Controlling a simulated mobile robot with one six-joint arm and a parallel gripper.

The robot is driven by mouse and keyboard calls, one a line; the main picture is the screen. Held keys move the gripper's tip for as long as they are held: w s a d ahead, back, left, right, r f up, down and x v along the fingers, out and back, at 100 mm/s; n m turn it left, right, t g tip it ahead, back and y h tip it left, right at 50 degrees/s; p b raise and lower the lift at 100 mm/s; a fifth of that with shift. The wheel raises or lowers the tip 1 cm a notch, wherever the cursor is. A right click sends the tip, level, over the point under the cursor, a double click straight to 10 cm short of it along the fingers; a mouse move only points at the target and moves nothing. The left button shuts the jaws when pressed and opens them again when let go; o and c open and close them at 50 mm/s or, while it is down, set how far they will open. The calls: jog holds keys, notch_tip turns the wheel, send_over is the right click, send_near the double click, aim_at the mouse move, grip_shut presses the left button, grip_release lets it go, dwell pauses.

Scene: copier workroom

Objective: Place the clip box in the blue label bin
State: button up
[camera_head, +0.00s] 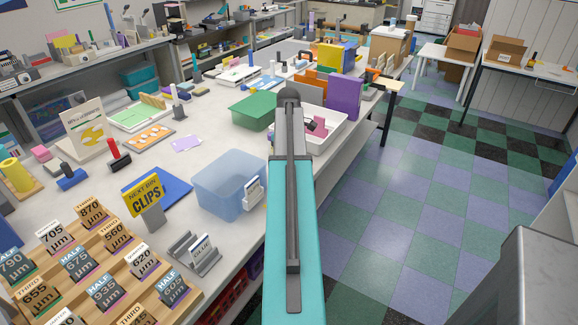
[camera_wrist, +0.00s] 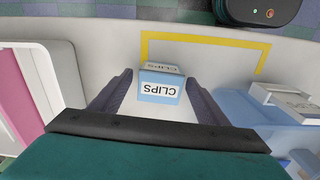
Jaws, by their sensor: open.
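The clip box (camera_wrist: 160,88) is a small light-blue box with a white label reading CLIPS. In the wrist view it is on the white worktop, partly inside a yellow outline. My gripper (camera_wrist: 157,80) is open, with one dark finger on each side of the box and a visible gap at each. How far the fingertips reach down beside it is hard to tell. The blue label bin (camera_head: 225,186) is a translucent blue tub with a white label holder on its side. It also shows at the right in the wrist view (camera_wrist: 272,125). In the head view my arm hides the clip box and gripper.
A white tray (camera_head: 338,133) stands beyond my arm, near a purple box (camera_head: 344,97). A yellow CLIPS sign (camera_head: 143,196), a blue mat (camera_head: 172,190) and a wooden label rack (camera_head: 117,252) stand left of the bin. The checkered floor (camera_head: 430,210) to the right is open.

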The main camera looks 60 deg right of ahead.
jog(key=shift+f, duration=0.25)
dwell(0.4)
jog(key=c, duration=1.3)
jog(key=shift+r, duration=0.1)
jog(key=shift+r+b, duration=0.55)
jog(key=shift+r, duration=1.1)
jog(key=s+a+r+b, duration=0.1)
jog(key=s+a+b, duration=0.1)
jog(key=s+a, duration=0.7)
jog(key=a, duration=0.4)
jog(key=shift+r, duration=0.25)
jog(key=shift+s, duration=0.1)
